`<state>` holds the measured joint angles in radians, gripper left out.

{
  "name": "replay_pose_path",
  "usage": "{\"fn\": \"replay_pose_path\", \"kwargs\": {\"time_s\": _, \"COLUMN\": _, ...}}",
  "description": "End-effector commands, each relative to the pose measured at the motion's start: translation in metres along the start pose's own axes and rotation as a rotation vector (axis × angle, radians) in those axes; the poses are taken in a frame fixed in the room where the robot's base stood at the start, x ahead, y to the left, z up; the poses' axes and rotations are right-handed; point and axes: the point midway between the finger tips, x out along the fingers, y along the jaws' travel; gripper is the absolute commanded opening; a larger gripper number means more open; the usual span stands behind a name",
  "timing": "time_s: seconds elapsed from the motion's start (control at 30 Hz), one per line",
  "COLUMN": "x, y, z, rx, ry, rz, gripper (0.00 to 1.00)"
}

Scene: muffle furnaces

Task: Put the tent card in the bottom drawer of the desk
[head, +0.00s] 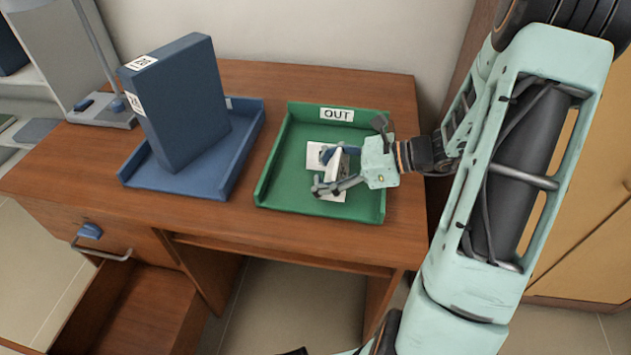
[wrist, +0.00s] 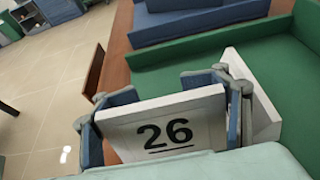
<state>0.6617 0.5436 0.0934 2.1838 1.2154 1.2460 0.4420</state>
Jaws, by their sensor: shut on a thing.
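The tent card (wrist: 185,108) is white and bears a black, underlined 26 in the wrist view. My gripper (wrist: 163,112) is shut on it, with a blue-padded finger at each side. In the head view my gripper (head: 329,172) is over the green OUT tray (head: 290,133), and the card (head: 341,166) is partly hidden by the fingers. Whether it touches the tray I cannot tell. The desk (head: 300,82) has an open lower drawer (head: 130,308) at bottom left, whose visible inside is bare.
A flat white piece (head: 315,155) shows in the green tray beside my fingers. A blue tray (head: 235,150) left of it holds a tall blue binder (head: 183,100). A grey lamp (head: 100,110) stands at the desk's left. A closed drawer front (head: 135,245) sits above the open drawer.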

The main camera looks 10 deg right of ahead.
Motion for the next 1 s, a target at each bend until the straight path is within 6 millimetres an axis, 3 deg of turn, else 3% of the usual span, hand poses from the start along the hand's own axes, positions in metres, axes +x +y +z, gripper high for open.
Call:
{"fn": "replay_pose_path", "kwargs": {"time_s": 0.17, "x": 0.011, "y": 0.000, "z": -0.028, "rx": 0.002, "ry": -0.001, "rz": 0.001, "gripper": 0.32}}
{"fn": "replay_pose_path", "kwargs": {"time_s": 0.57, "x": 0.013, "y": 0.000, "z": -0.033, "rx": 0.000, "ry": 0.000, "rz": -0.001, "gripper": 0.32}}
{"fn": "replay_pose_path", "kwargs": {"time_s": 0.6, "x": 0.013, "y": 0.000, "z": -0.032, "rx": 0.000, "ry": 0.000, "rz": -0.001, "gripper": 0.59}}
{"fn": "replay_pose_path", "kwargs": {"time_s": 0.7, "x": 0.013, "y": 0.000, "z": -0.031, "rx": 0.000, "ry": 0.001, "rz": -0.001, "gripper": 0.70}}
{"fn": "replay_pose_path", "kwargs": {"time_s": 0.77, "x": 0.013, "y": 0.000, "z": -0.031, "rx": 0.000, "ry": 0.000, "rz": -0.001, "gripper": 0.76}}
{"fn": "replay_pose_path", "kwargs": {"time_s": 1.0, "x": 0.013, "y": 0.000, "z": -0.031, "rx": 0.000, "ry": 0.000, "rz": -0.001, "gripper": 0.77}}
